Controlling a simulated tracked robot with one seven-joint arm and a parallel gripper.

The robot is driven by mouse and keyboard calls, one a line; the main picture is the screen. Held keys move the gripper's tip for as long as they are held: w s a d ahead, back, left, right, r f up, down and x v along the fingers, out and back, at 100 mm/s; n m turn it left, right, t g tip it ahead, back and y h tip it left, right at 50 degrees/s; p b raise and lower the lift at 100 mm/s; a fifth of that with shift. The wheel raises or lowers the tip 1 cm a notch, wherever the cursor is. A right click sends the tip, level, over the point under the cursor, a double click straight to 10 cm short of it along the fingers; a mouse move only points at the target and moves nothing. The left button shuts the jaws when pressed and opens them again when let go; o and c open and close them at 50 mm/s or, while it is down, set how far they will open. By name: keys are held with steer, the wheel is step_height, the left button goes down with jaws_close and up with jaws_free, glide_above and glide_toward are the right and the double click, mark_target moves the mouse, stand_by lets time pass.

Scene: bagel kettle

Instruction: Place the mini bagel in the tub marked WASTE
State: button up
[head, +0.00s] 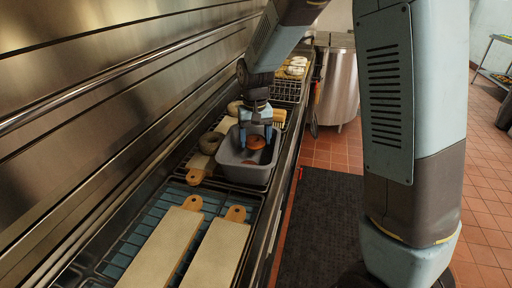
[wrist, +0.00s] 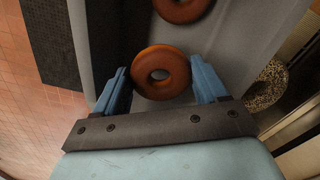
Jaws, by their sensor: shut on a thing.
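My gripper (head: 255,136) is over the grey tub (head: 243,173), fingers pointing down into its opening. It is shut on a small brown mini bagel (head: 257,143). In the wrist view, the mini bagel (wrist: 178,73) sits between the two blue fingers of my gripper (wrist: 160,73), its hole facing the camera. The tub (wrist: 240,40) fills the background there. A second brown bagel (wrist: 182,12) lies in the tub beyond the held one. I cannot tell whether the held bagel touches the tub floor. No WASTE marking is readable in either view.
Pale boards with wooden handles (head: 165,248) lie on the rack in front of the tub. A seeded bagel (head: 210,143) sits left of the tub. A wire basket of bagels (head: 293,70) and a steel kettle (head: 338,85) stand behind. A steel wall (head: 70,110) bounds the left.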

mark_target(253, 155)
steer(key=shift+w+a+f, duration=0.25)
steer(key=shift+w+f, duration=0.35)
steer(key=shift+f, duration=1.65)
steer(key=shift+f, duration=0.1)
steer(key=o, duration=1)
steer(key=shift+o, duration=0.2)
